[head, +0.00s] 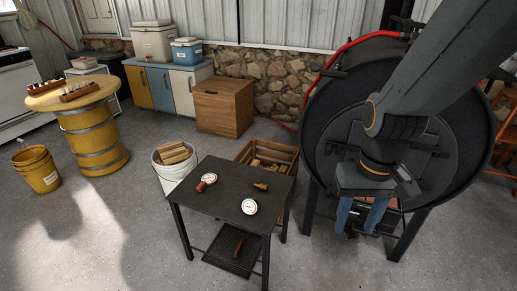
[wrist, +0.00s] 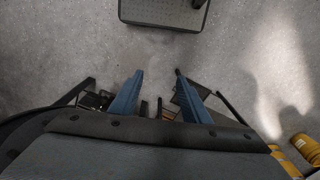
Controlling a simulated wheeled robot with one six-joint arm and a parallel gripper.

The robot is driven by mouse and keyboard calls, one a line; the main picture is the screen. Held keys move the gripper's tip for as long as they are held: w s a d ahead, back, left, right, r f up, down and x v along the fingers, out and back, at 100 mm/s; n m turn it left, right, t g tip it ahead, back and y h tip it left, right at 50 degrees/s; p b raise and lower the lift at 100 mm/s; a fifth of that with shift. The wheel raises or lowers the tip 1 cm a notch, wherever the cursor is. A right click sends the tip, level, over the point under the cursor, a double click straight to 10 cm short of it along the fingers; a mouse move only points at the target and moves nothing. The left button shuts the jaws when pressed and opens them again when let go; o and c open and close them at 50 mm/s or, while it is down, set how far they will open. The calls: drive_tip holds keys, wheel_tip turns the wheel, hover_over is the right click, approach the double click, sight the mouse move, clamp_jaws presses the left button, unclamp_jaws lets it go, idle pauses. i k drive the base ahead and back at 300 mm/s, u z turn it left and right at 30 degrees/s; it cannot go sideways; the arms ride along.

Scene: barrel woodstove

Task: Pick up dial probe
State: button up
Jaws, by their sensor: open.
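Two round white dials lie on a small dark table (head: 222,200) in the head view. One dial (head: 208,179) has a reddish-brown stem or handle beside it, and the other dial (head: 249,206) lies face up near the front edge. I cannot tell for certain which is the dial probe. My gripper (head: 359,230) is open and empty, to the right of the table and apart from it, in front of the barrel stove. In the wrist view my gripper's blue fingers (wrist: 158,76) are spread over bare floor.
A small brass-coloured piece (head: 260,186) also lies on the table. A white bucket of wood (head: 170,178) and a wooden crate (head: 288,163) stand behind it. The big black barrel stove (head: 318,120) is close behind my arm. The floor left of the table is open.

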sight(250, 206)
drive_tip(key=z, duration=0.45)
drive_tip(key=k, duration=1.05)
drive_tip(key=u, duration=0.5)
drive_tip(key=i, duration=1.35)
drive_tip(key=z, duration=0.55)
